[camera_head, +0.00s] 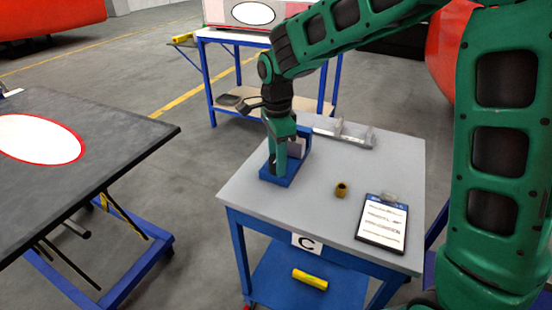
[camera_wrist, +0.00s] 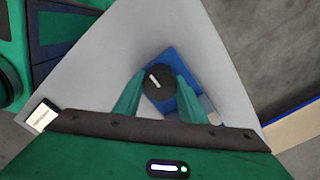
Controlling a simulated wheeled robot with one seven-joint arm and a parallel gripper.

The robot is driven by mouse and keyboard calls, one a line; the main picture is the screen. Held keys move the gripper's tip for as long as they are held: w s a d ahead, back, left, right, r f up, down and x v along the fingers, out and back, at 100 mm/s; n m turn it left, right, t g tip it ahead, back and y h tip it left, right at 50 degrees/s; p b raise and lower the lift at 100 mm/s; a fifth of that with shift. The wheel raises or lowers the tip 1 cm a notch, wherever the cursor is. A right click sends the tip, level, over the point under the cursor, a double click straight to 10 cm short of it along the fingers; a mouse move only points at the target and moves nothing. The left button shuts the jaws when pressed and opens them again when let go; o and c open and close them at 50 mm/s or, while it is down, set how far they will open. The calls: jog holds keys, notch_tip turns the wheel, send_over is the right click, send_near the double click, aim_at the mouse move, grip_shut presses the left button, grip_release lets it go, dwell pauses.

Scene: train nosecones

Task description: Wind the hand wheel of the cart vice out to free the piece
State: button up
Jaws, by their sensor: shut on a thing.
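The blue cart vice (camera_head: 284,174) stands on the grey top of the cart marked C, near its far left side. A light grey block (camera_head: 296,148), perhaps the piece, shows partly behind my gripper at the vice. In the wrist view the dark round hand wheel (camera_wrist: 158,82) with a white mark lies between my fingertips, above the blue vice body (camera_wrist: 183,98). My gripper (camera_head: 280,162) points down at the vice and is shut on the hand wheel; it also shows in the wrist view (camera_wrist: 155,84). My fingers hide the wheel in the head view.
A yellow object (camera_head: 310,279) lies on the lower shelf. A dark table (camera_head: 100,140) stands left, another bench (camera_head: 240,36) behind.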

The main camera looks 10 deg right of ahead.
jog(key=shift+w+r+n, duration=0.15)
jog(key=shift+w+n, duration=0.1)
jog(key=shift+n, duration=0.05)
